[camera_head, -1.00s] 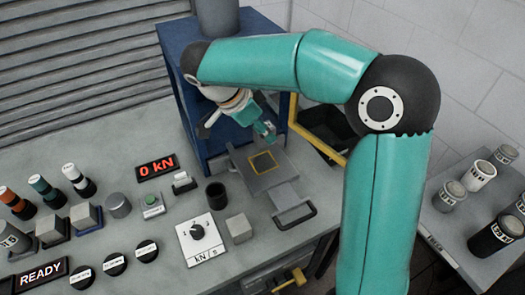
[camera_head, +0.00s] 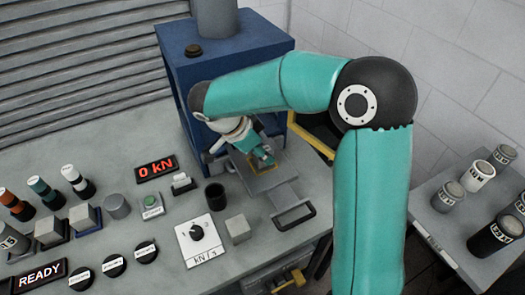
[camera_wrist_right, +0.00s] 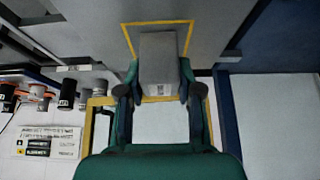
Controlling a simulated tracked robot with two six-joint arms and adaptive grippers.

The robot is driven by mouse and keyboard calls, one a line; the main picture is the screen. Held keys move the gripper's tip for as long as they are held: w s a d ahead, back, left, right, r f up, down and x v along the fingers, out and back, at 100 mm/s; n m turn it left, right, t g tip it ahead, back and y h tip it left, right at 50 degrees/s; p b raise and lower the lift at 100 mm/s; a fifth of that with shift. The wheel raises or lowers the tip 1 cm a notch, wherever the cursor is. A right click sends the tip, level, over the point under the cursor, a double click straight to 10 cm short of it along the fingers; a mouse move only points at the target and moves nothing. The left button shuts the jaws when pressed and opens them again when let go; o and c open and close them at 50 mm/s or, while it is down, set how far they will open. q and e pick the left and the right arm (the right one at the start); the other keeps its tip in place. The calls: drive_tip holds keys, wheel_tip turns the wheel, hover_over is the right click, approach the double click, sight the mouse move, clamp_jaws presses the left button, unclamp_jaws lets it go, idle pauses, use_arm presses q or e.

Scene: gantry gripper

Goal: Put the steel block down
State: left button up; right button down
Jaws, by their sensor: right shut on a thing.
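My right gripper (camera_head: 262,158) is low over the yellow-outlined square on the grey plate (camera_head: 285,193) of the blue press. In the right wrist view, my right gripper (camera_wrist_right: 160,90) is shut on a grey steel block (camera_wrist_right: 160,58), with one finger on each side. The block appears within the yellow outline (camera_wrist_right: 158,22); I cannot tell whether it touches the plate. In the head view the gripper mostly hides the block and part of the square. My left gripper is not in view.
The blue press frame (camera_head: 187,100) stands close behind and beside my gripper. A black cup (camera_head: 215,194), a loose grey cube (camera_head: 238,228) and a dial panel (camera_head: 202,238) are nearby. A side table (camera_head: 450,225) holds several cylinders.

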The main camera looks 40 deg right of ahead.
drive_tip(key=c, duration=0.8)
unclamp_jaws()
drive_tip(key=shift+o, duration=0.2)
drive_tip(key=shift+r, duration=0.1)
drive_tip(key=shift+a+r, duration=0.1)
drive_tip(key=v, duration=1.1)
drive_tip(key=shift+r, duration=0.35)
drive_tip(key=shift+w+a+r+p, duration=0.1)
drive_tip(key=shift+a+p, duration=0.05)
drive_tip(key=shift+p, duration=0.2)
